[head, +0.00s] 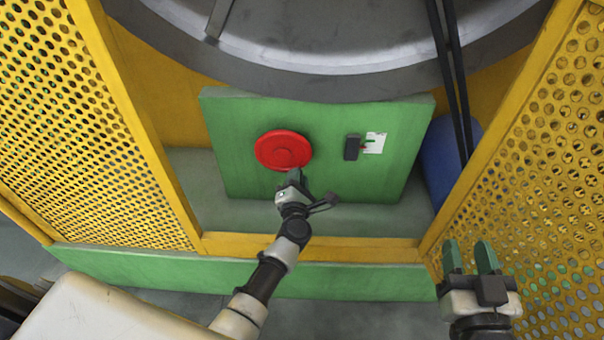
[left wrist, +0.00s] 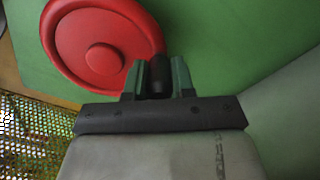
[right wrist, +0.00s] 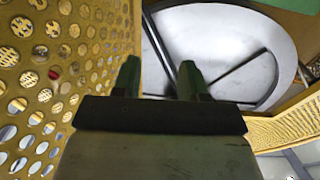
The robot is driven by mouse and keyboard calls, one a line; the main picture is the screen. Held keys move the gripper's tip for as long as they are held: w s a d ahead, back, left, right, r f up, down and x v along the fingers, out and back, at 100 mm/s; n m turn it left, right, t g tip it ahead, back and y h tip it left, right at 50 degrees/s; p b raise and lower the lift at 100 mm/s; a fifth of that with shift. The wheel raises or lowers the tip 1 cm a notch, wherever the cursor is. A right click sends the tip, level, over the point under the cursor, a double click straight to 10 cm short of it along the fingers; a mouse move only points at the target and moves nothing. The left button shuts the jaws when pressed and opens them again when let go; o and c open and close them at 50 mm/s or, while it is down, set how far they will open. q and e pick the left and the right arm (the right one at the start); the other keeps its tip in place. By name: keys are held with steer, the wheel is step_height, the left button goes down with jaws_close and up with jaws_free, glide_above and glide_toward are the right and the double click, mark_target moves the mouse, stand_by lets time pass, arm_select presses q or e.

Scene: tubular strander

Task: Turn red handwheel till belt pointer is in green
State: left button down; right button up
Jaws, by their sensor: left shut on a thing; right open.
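The red handwheel (head: 283,150) is mounted on the green panel (head: 235,125) and also fills the upper left of the left wrist view (left wrist: 100,45). My left gripper (head: 294,180) is at the wheel's lower rim. Its fingers (left wrist: 158,82) are shut on the wheel's dark handle (left wrist: 157,66). To the right of the wheel, a dark block (head: 352,147) sits beside a white scale card (head: 376,143) with small red and green marks. The pointer's exact position is too small to tell. My right gripper (head: 470,258) is open and empty, low at the right.
Yellow perforated guards stand at the left (head: 90,110) and right (head: 535,160) of the opening. A large grey drum (head: 330,70) hangs above the panel. Dark belts (head: 452,75) run down at the right near a blue cylinder (head: 442,150). A yellow sill (head: 320,250) crosses in front.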

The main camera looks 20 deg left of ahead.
mark_target(284, 172)
arm_select(q)
steer(key=a+m, duration=0.1)
steer(key=m, duration=0.1)
steer(key=a+m+p, duration=0.1)
steer(key=m, duration=0.1)
steer(key=s+a+f+m+p, duration=0.1)
steer(key=m, duration=0.1)
steer(key=shift+f, duration=0.1)
steer(key=shift+s+a+f+m+p, duration=0.1)
steer(key=shift+a+m+p, duration=0.3)
steer(key=shift+m, duration=0.2)
arm_select(e)
steer(key=s+d+f+g+h, duration=0.2)
steer(key=s+f+g, duration=0.3)
steer(key=f+g, duration=0.3)
steer(key=shift+d+f+g+h, duration=0.3)
steer(key=shift+d+f+h, duration=0.05)
steer(key=shift+d+h, duration=0.1)
arm_select(q)
steer(key=shift+d, duration=0.1)
steer(key=c, duration=0.9)
jaws_free()
steer(key=shift+c, duration=0.2)
